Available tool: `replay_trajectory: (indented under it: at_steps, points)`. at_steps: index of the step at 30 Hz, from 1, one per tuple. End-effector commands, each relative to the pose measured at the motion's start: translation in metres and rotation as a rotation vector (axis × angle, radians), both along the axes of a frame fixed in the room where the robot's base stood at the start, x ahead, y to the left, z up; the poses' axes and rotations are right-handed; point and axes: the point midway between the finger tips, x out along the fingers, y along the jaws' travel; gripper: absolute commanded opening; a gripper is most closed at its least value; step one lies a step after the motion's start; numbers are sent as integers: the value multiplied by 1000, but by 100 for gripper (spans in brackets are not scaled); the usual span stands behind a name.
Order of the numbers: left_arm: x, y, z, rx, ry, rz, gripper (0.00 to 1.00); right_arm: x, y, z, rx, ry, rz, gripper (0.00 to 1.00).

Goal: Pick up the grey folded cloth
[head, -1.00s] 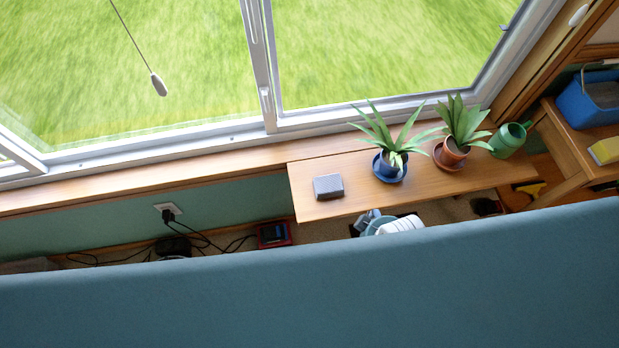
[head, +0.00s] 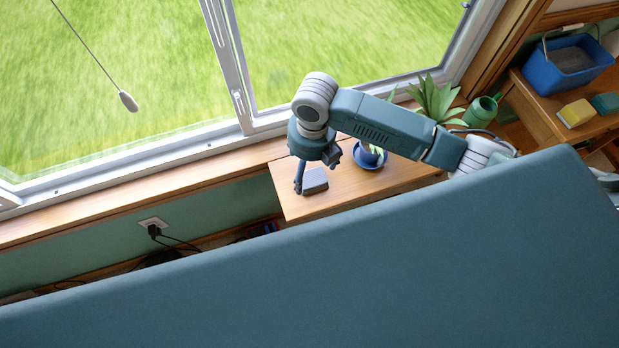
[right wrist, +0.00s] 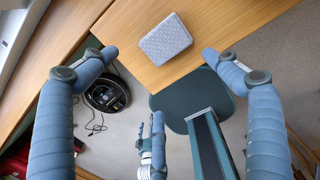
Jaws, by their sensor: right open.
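The grey folded cloth (head: 315,181) is a small flat rectangle on the wooden shelf, near its left end. In the right wrist view the cloth (right wrist: 166,40) lies on the wood near the edge, ahead of the fingertips. My right gripper (head: 316,171) is over the shelf at the cloth, one finger pointing down at its left side. In the right wrist view the right gripper (right wrist: 160,55) is open and empty, its fingers spread wider than the cloth. A blue-grey part low in that view looks like my left gripper (right wrist: 156,138); its jaws are unclear.
A blue pot (head: 369,156) stands just right of the cloth, its plant partly hidden by my right arm. A green watering can (head: 482,110) is farther right. The window (head: 240,105) rises behind the shelf. A round black device (right wrist: 107,94) lies on the floor below.

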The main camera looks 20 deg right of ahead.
Motion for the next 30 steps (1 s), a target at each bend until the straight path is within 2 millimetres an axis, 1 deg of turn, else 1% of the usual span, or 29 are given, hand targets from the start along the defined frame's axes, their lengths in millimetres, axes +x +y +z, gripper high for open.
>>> replay_trajectory:
  at_steps: [1,3,5,8,13,15,20,27,30]
  points:
    - [0,0,0,1,0,0,75,4,-8,4,-23,2,63,88]
    - [0,1,0,1,0,0,75,6,-14,7,-41,11,128,88]
    - [0,1,0,1,0,0,75,6,-17,5,-49,16,159,88]
    - [0,1,0,1,0,0,75,6,-18,-7,-52,20,173,88]
    - [0,1,0,2,0,0,75,6,-16,-34,-49,20,172,88]
    - [0,1,0,2,0,0,75,7,-17,-42,-50,19,171,88]
    - [0,1,1,2,0,1,75,8,-17,-52,-50,17,171,88]
    - [1,1,3,2,0,1,75,13,-16,-86,-49,18,169,88]
    - [1,1,3,2,0,1,75,13,-17,-96,-49,16,170,88]
